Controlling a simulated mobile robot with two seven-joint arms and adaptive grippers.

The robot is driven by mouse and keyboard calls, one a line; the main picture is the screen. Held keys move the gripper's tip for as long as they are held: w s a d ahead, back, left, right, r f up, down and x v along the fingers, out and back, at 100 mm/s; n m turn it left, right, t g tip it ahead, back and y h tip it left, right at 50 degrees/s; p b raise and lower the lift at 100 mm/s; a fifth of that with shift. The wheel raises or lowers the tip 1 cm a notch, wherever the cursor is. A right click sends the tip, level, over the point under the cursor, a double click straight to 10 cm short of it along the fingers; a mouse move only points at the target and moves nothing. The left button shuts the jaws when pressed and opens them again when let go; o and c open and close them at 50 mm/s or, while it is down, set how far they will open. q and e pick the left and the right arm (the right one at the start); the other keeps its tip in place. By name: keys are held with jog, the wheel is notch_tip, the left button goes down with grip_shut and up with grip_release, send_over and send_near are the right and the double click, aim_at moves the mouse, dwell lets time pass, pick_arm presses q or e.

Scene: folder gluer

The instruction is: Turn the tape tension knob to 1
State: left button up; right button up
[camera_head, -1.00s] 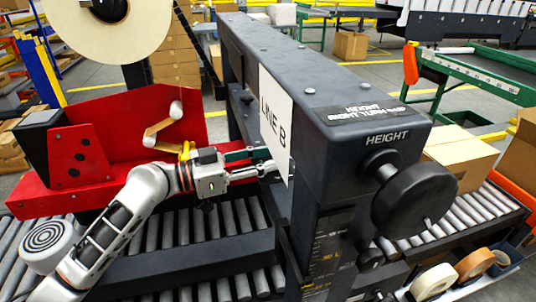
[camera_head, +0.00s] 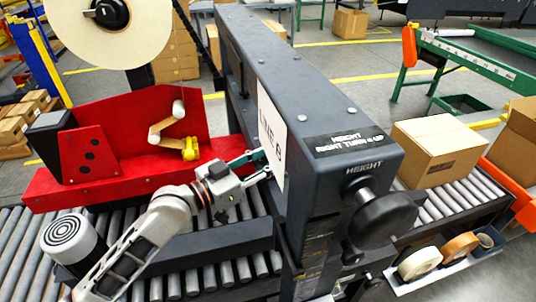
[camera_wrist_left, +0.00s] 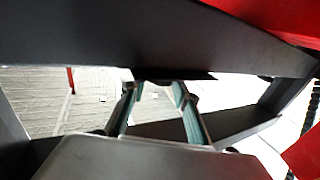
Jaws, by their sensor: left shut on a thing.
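My left gripper (camera_head: 258,160) reaches in from the left to the grey machine beam (camera_head: 290,85), and its tips go behind the edge of the white "LINE B" sign (camera_head: 271,135). In the left wrist view its teal-padded fingers (camera_wrist_left: 160,92) stand apart and meet a dark bar (camera_wrist_left: 100,45). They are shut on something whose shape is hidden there. I cannot make out a tape tension knob or its scale. A large black knob (camera_head: 383,218) under the "HEIGHT" label is on the beam's near end, apart from the gripper. My right gripper is not in view.
A red tape unit (camera_head: 130,150) with a yellow part (camera_head: 190,148) and a large tape roll (camera_head: 108,30) stands behind my left arm. Rollers (camera_head: 180,275) run below. A cardboard box (camera_head: 438,150) and a tray of tape rolls (camera_head: 448,262) are at the right.

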pick_arm(q)
jog(key=o, duration=1.1)
jog(key=shift+c, duration=0.2)
jog(key=shift+s+a, duration=0.1)
jog(key=shift+a, duration=0.05)
jog(key=v, duration=1.1)
jog(key=shift+s+a, duration=0.25)
jog(key=shift+s, duration=0.05)
